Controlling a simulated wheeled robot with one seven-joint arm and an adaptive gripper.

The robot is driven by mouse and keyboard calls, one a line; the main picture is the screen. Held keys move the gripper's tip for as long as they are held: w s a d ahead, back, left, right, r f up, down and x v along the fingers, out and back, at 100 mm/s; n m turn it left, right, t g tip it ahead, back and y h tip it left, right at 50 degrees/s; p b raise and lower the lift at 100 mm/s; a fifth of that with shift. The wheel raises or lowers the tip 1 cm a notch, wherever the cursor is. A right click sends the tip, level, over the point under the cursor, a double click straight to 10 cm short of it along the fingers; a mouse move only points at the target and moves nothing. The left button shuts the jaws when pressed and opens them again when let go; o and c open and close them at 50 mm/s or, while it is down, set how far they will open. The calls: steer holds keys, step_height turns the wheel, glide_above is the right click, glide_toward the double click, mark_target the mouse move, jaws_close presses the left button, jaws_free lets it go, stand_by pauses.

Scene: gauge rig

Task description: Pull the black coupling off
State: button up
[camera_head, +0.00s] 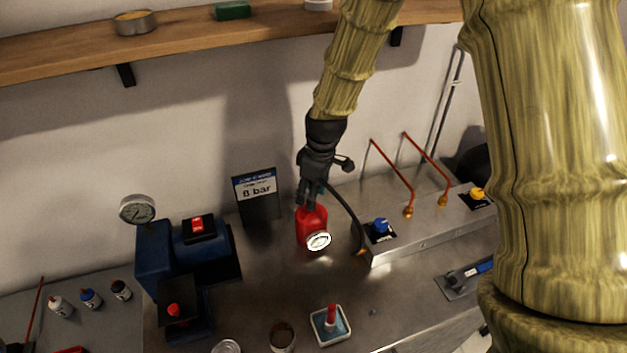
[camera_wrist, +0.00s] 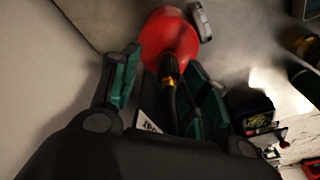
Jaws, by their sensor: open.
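The red cylinder (camera_head: 311,228) stands upright on the bench with a white round gauge (camera_head: 319,241) on its front. My gripper (camera_head: 312,192) points down just above the cylinder's top. In the wrist view the red cylinder (camera_wrist: 170,38) lies beyond my gripper (camera_wrist: 163,70), whose green-padded fingers are apart. Between them is a dark fitting with a brass band (camera_wrist: 169,67), with a dark hose or stem running from it towards the camera. This may be the black coupling; I cannot tell for sure. In the head view my fingers hide the fitting. Contact with the fingers is not clear.
A black hose (camera_head: 345,209) curves from near my gripper down to the metal block (camera_head: 425,232) with blue (camera_head: 380,224) and yellow knobs (camera_head: 477,193). An "8 bar" sign (camera_head: 257,194) and blue compressor (camera_head: 165,252) stand left. A shelf (camera_head: 70,58) runs above.

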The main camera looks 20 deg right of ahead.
steer(key=shift+s+a+f, duration=0.1)
steer(key=shift+s+f, duration=0.05)
steer(key=shift+s, duration=0.3)
steer(key=shift+s+a+f, duration=0.1)
steer(key=shift+s+f, duration=0.05)
steer(key=shift+s, duration=0.3)
steer(key=shift+w+f, duration=0.7)
steer(key=shift+w, duration=0.1)
steer(key=shift+s+d+r, duration=0.1)
steer(key=shift+s+r, duration=0.15)
steer(key=shift+s, duration=0.1)
steer(key=shift+c, duration=0.3)
steer(key=shift+s, duration=0.1)
steer(key=c, duration=0.4)
jaws_close()
